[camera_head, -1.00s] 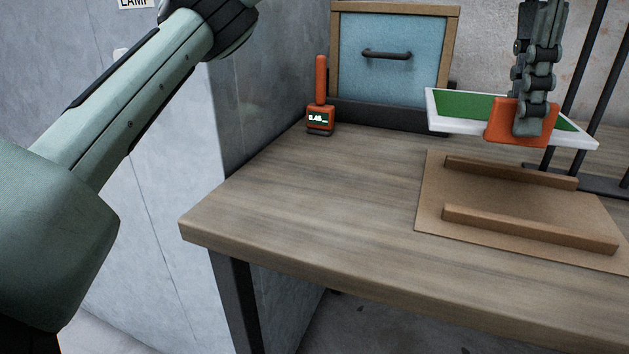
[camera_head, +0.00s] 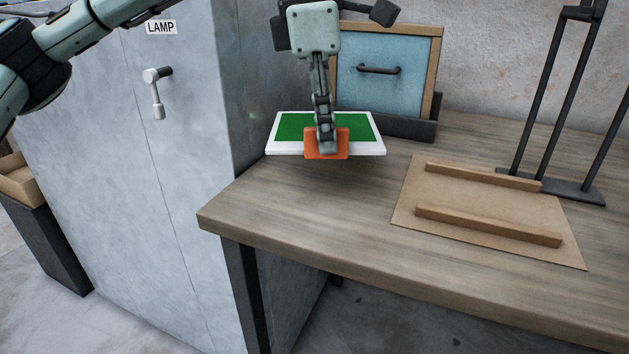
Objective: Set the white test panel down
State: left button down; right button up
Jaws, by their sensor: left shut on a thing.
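The white test panel (camera_head: 275,151) has a white rim and a green face. It is near the left part of the wooden table, in front of the blue framed door. My left gripper (camera_head: 326,143) points down and is shut on the panel at its near edge, where an orange block (camera_head: 341,143) sits. The panel looks nearly level and low over the tabletop; I cannot tell whether it touches. My right gripper is not in view.
The wooden table (camera_head: 290,215) has free room in front of the panel. A brown board (camera_head: 480,205) with two wooden rails lies to the right, empty. A black rod stand (camera_head: 570,190) is behind it. A grey cabinet (camera_head: 190,190) with a lever stands left.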

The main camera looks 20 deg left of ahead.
pick_arm(q)
notch_tip(320, 180, down, 8)
jog(key=shift+f, duration=0.25)
jog(key=shift+f, duration=0.1)
jog(key=c, duration=1.6)
grip_release()
